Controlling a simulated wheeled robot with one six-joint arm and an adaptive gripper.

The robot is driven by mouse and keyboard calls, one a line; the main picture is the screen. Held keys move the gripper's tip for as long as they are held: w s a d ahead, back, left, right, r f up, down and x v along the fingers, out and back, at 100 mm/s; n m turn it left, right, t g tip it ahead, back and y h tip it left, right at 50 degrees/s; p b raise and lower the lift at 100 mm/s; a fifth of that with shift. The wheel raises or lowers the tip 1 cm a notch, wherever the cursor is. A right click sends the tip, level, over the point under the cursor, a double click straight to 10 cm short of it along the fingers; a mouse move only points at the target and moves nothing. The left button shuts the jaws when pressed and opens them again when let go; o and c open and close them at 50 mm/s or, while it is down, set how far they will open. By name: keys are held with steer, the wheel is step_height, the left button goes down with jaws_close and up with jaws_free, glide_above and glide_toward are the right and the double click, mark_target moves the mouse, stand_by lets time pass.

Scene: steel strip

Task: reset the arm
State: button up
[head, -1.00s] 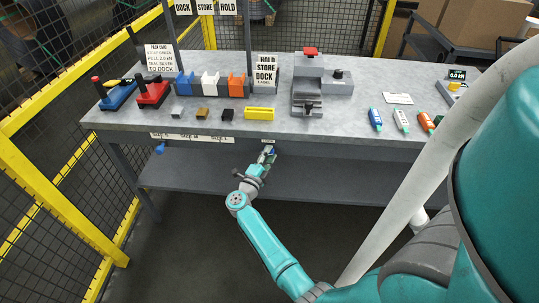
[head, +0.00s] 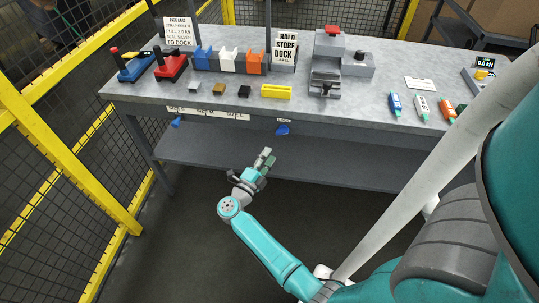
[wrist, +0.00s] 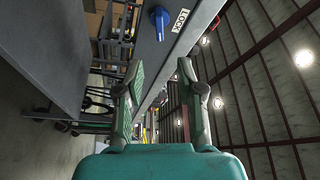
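My arm reaches forward in the head view, and my gripper (head: 266,158) is in the air in front of the workbench (head: 365,122), below its top edge. In the wrist view my gripper (wrist: 160,75) has its two green fingers spread apart with nothing between them. A blue knob (head: 283,130) sits on the bench's front, just above and right of the gripper; it also shows in the wrist view (wrist: 158,20) beside a LOCK label (wrist: 180,21).
The bench top holds red and blue tools, blue, white and orange holders (head: 229,60), a yellow block (head: 276,91), a grey machine (head: 328,60) and several small tubes (head: 394,103). A yellow fence (head: 65,145) stands at left. Floor before the bench is clear.

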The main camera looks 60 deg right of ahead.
stand_by(0.5)
steer(key=s+a+r+n+t+y, duration=0.3)
steer(key=s+a+n+y, duration=0.3)
steer(key=s+a+n, duration=0.4)
steer(key=s+a+r+n+t+y, duration=0.4)
steer(key=s+a+n+t+y, duration=0.2)
steer(key=s+a+n, duration=0.3)
steer(key=s+a+r+n+t+y, duration=0.3)
steer(key=s+a+n+t+y, duration=0.2)
steer(key=s+a+n, duration=0.5)
steer(key=a+n+y, duration=0.2)
steer(key=a+n, duration=0.1)
steer(key=a, duration=0.1)
steer(key=shift+s+r, duration=0.35)
steer(key=shift+r, duration=0.05)
